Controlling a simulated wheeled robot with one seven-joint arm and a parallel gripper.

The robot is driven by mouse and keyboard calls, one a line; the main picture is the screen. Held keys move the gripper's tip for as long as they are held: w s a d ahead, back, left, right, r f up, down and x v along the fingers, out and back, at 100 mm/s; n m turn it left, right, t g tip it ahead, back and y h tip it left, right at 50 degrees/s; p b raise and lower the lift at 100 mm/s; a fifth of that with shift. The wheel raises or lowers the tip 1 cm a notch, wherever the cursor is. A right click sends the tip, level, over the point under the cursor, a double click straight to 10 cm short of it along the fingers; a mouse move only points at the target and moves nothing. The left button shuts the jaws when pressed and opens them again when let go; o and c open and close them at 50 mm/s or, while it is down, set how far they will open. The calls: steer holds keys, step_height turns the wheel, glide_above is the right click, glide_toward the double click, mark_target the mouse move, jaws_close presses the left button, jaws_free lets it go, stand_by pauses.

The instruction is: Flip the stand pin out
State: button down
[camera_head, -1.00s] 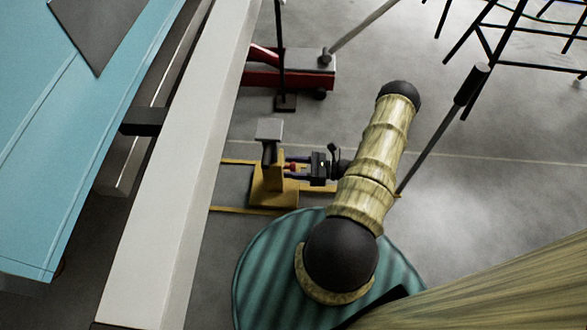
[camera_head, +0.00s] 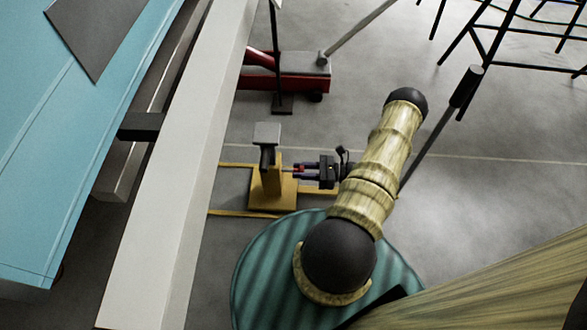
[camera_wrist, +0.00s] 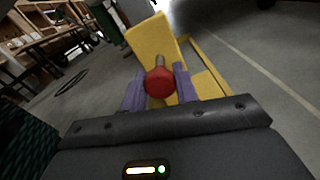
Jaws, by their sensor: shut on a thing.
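The yellow stand (camera_head: 272,188) with a grey post and top plate stands on the floor at the middle left, beside the long white beam. Its pin has a red knob (camera_head: 299,169), which faces right toward my gripper (camera_head: 301,170). In the wrist view my gripper (camera_wrist: 160,84) has its two purple fingers on either side of the red knob (camera_wrist: 160,82), shut on it. A short metal shaft (camera_wrist: 160,61) runs from the knob to the yellow stand (camera_wrist: 155,42). How far the pin sits inside the stand is hidden.
A red floor jack (camera_head: 290,75) with a long handle stands farther back. The white beam (camera_head: 165,190) and blue camper body (camera_head: 75,140) bound the left. A black metal frame (camera_head: 500,40) is at the upper right. The floor right of my arm is mostly clear.

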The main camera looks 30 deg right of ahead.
steer(key=shift+d, duration=0.1)
steer(key=c, duration=1.1)
jaws_free()
steer(key=shift+o, duration=0.2)
steer(key=shift+s, duration=0.1)
steer(key=p+v, duration=0.3)
steer(key=v, duration=0.4)
steer(key=shift+d, duration=0.2)
steer(key=shift+s+p, duration=0.1)
steer(key=shift+p, duration=0.2)
